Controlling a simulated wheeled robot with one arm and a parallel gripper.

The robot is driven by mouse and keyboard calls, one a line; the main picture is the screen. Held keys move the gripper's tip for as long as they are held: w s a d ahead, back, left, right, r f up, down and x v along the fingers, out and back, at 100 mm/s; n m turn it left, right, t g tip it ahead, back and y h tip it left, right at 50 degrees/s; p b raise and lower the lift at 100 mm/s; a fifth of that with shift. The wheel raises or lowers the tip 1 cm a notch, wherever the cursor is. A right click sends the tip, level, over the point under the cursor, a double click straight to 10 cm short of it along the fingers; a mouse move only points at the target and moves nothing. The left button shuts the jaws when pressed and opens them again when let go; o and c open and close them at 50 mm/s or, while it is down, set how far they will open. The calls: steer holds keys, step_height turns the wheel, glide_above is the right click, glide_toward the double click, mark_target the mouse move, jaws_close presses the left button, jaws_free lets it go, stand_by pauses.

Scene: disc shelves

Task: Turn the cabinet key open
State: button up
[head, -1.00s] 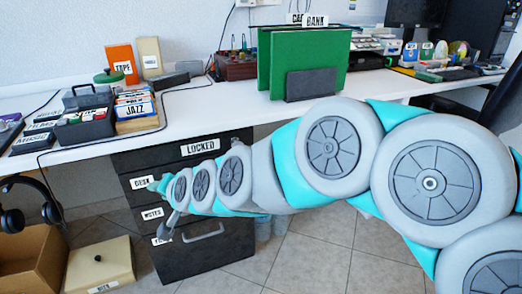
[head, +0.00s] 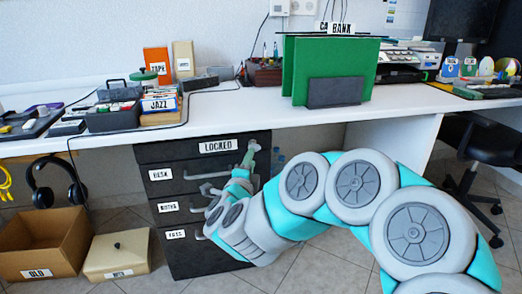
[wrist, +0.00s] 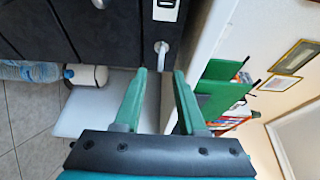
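The dark cabinet (head: 185,154) stands under the white desk, with a LOCKED label (head: 217,146) on its top panel. The light grey key (head: 254,145) sits at the upper right of that panel. It also shows in the wrist view (wrist: 161,48), sticking out from the dark front. My gripper (head: 248,157) is at the cabinet's upper right, close to the key. In the wrist view my gripper (wrist: 160,71) has its two green fingers apart, with nothing between them. The key lies just beyond the fingertips, in line with the gap.
The white desk (head: 230,113) edge runs just above the key. An OLD box (head: 40,250) and a lidded cream box (head: 117,257) sit on the floor at left. Bottles (wrist: 30,71) stand beside the cabinet.

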mark_target(255, 147)
steer(key=w, duration=0.7)
steer(key=shift+w+d, duration=0.15)
steer(key=shift+d, duration=0.2)
jaws_close()
